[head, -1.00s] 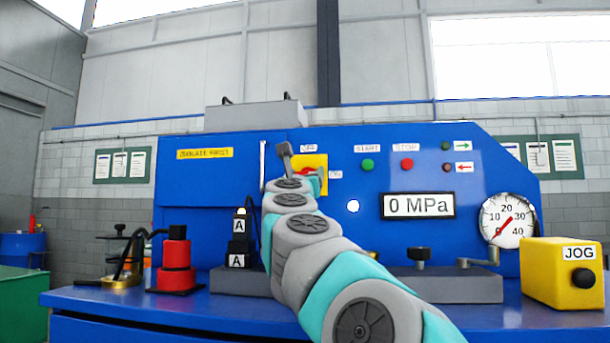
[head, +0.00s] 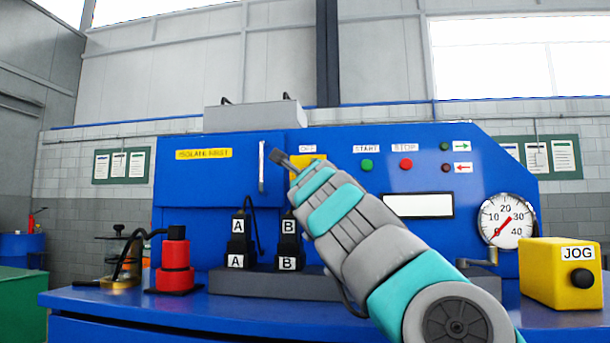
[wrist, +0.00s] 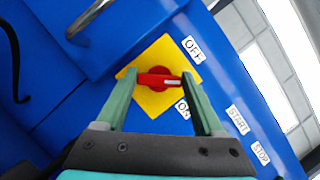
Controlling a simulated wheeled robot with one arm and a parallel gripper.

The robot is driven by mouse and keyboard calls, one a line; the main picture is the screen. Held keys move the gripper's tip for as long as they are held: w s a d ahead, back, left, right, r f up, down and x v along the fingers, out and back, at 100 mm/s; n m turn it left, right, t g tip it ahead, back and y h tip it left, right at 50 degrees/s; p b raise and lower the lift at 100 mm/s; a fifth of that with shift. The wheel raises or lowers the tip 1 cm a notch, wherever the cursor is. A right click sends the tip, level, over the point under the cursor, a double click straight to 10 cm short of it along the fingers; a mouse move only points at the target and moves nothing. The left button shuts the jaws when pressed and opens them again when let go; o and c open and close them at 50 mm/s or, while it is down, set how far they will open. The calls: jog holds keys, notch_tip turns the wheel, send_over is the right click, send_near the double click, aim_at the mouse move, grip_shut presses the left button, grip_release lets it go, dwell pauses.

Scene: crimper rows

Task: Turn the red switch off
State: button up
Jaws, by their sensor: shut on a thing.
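The red switch (wrist: 150,80) sits on a square yellow plate (wrist: 158,52) on the blue machine front. In the wrist view, my gripper (wrist: 160,79) has its two green fingers at opposite ends of the red handle and is shut on it. The handle's white-marked end points between the OFF label (wrist: 193,50) and the ON label (wrist: 183,108). In the head view, my arm hides the switch and most of the yellow plate (head: 297,175); the OFF label (head: 307,148) shows above.
A metal door handle (head: 262,166) stands left of the switch. START (head: 367,164) and STOP (head: 406,164) buttons are to the right, above a blank display (head: 418,206). A gauge (head: 507,221) and a yellow JOG box (head: 560,274) are farther right.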

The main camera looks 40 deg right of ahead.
jog(key=shift+n+g+y, duration=0.35)
jog(key=shift+n+y, duration=0.45)
jog(key=shift+n, duration=1.4)
jog(key=shift+n+g+y, duration=0.35)
jog(key=shift+n+y, duration=0.45)
jog(key=shift+n, duration=1.4)
jog(key=shift+f+n, duration=0.1)
jog(key=shift+n, duration=0.3)
jog(key=o, duration=1.4)
jog(key=b+v, duration=0.1)
jog(key=v, duration=0.6)
jog(key=shift+s+a+b, duration=0.15)
jog(key=shift+s+b, duration=0.25)
